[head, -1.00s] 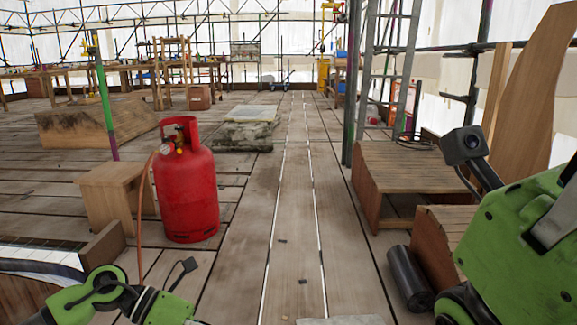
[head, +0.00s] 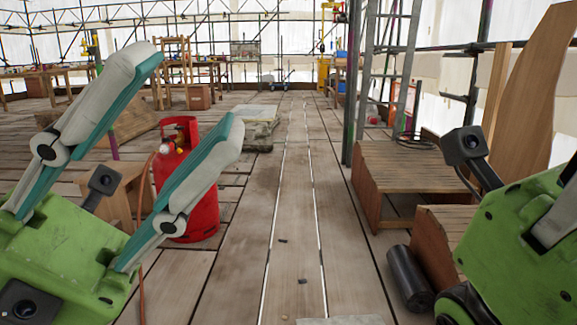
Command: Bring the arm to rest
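My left gripper (head: 190,95) is raised at the left of the head view. Its two pale fingers with teal pads stand well apart, with nothing between them but the background. It covers part of the red gas cylinder behind it. My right gripper's green body (head: 520,235) shows at the right edge with its camera.
A red gas cylinder (head: 202,212) and a wooden box (head: 120,200) stand on the plank floor behind my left gripper. Wooden steps (head: 415,165) and a dark roll (head: 408,275) lie at the right. The floor strip (head: 295,200) in the middle is mostly clear.

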